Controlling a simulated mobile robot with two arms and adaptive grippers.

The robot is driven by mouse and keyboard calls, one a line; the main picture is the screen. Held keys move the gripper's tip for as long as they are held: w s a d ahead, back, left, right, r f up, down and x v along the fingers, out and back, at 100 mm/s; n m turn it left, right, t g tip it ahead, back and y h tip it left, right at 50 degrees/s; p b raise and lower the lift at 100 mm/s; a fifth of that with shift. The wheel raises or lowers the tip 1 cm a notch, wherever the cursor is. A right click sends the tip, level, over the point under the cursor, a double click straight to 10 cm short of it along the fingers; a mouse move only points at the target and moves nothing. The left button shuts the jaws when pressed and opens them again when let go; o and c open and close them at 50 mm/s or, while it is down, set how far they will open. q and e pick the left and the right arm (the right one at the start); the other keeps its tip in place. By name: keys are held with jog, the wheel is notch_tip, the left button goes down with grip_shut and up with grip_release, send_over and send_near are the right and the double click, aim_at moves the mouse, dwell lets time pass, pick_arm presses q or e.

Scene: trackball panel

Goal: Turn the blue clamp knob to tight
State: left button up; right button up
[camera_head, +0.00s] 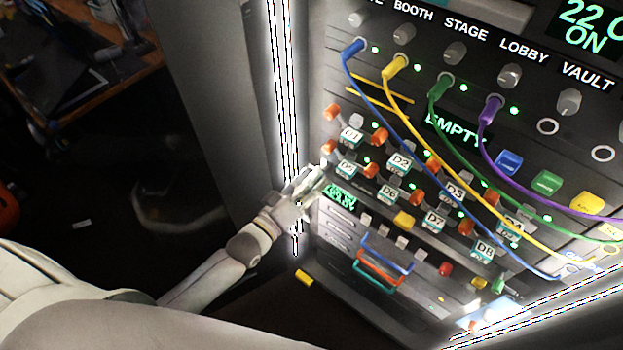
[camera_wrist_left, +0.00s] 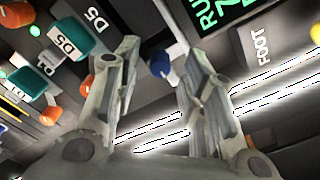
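A blue knob (camera_wrist_left: 160,64) shows in the left wrist view, between the two fingers of my left gripper (camera_wrist_left: 162,52). It sits on the dark panel beside the green-lit display (camera_wrist_left: 212,14). The fingers are open with a gap on each side of the knob; I cannot tell whether they reach around it in depth. In the head view my left gripper (camera_head: 314,182) is at the left edge of the panel, by the small green display (camera_head: 341,197). The knob is hidden there by the gripper. Its tight mark cannot be read. My right gripper is not in view.
Orange-handled switches with teal tags, such as D5 (camera_wrist_left: 68,44), stand close to the left finger. Blue, yellow, green and purple cables (camera_head: 487,110) hang across the panel's right side. A bright light strip (camera_head: 289,90) runs along its left edge.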

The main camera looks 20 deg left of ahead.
pick_arm(q)
jog(key=shift+w+d, duration=0.1)
jog(key=shift+w, duration=0.1)
grip_shut()
